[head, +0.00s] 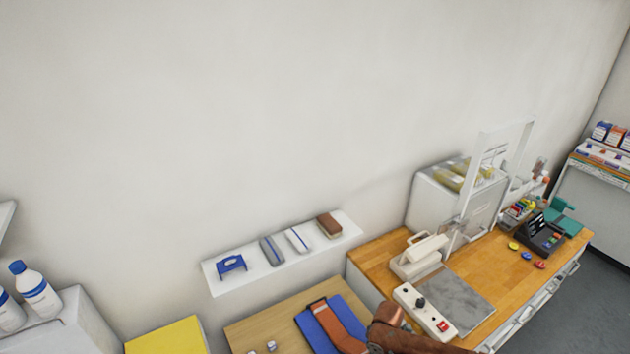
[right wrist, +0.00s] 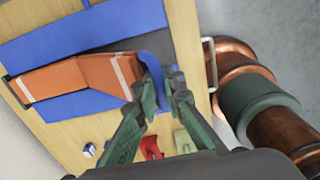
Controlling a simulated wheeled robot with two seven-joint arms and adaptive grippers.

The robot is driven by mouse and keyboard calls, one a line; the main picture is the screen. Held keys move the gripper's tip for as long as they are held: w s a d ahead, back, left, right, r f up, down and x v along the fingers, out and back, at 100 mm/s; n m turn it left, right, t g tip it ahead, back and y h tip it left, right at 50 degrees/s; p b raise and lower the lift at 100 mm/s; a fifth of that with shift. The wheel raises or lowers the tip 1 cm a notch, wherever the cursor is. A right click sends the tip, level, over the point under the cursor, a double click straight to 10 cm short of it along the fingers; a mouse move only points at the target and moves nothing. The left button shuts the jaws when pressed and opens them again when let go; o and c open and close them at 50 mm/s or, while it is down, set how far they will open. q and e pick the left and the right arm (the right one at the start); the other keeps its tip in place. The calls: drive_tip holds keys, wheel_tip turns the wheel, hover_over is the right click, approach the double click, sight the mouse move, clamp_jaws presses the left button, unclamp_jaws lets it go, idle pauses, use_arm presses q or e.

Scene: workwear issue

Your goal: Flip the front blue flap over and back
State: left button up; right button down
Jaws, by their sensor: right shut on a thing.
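A blue cloth (head: 316,328) lies on a light wooden table, with an orange garment (head: 337,322) on top of it. In the right wrist view the orange garment (right wrist: 80,77) has pale stripes near its ends. One blue flap (right wrist: 85,28) spreads beyond it, and blue cloth also shows on the near side as the front blue flap (right wrist: 85,105). My right gripper (right wrist: 170,78) has its green fingers close together at the cloth's edge, shut on the front blue flap. In the head view only my copper-coloured right arm shows. My left gripper is out of view.
In the right wrist view a red item (right wrist: 150,147) and a pale green item (right wrist: 184,140) lie near my fingers. A wall shelf (head: 285,260) hangs behind the table. A wooden counter (head: 500,258) with devices stands to the right, and a yellow box (head: 165,337) to the left.

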drive_tip(key=shift+w+a+r+p, duration=0.25)
drive_tip(key=shift+w+r, duration=0.15)
drive_tip(key=shift+r, duration=0.1)
drive_tip(key=shift+w+a+r+p, duration=0.1)
drive_tip(key=shift+w+a+r, duration=0.15)
drive_tip(key=shift+w+r, duration=0.2)
drive_tip(key=shift+w+a+r+p, duration=0.15)
drive_tip(key=shift+w+a+r, duration=0.2)
drive_tip(key=shift+w+r, duration=0.25)
drive_tip(key=shift+w+a+r+p, duration=0.25)
drive_tip(key=shift+w+r, duration=0.2)
drive_tip(key=shift+w, duration=0.25)
drive_tip(key=shift+w+a+r+p, duration=0.1)
drive_tip(key=shift+w+a+r, duration=0.3)
drive_tip(key=shift+w+r, duration=0.2)
drive_tip(key=w+a+b, duration=0.5)
drive_tip(key=w+b, duration=0.3)
drive_tip(key=b, duration=0.2)
drive_tip(key=w+a+r+b, duration=0.1)
drive_tip(key=w+a+b, duration=0.3)
drive_tip(key=w+b, duration=0.4)
drive_tip(key=shift+a+b, duration=0.4)
drive_tip(key=shift+b, duration=0.85)
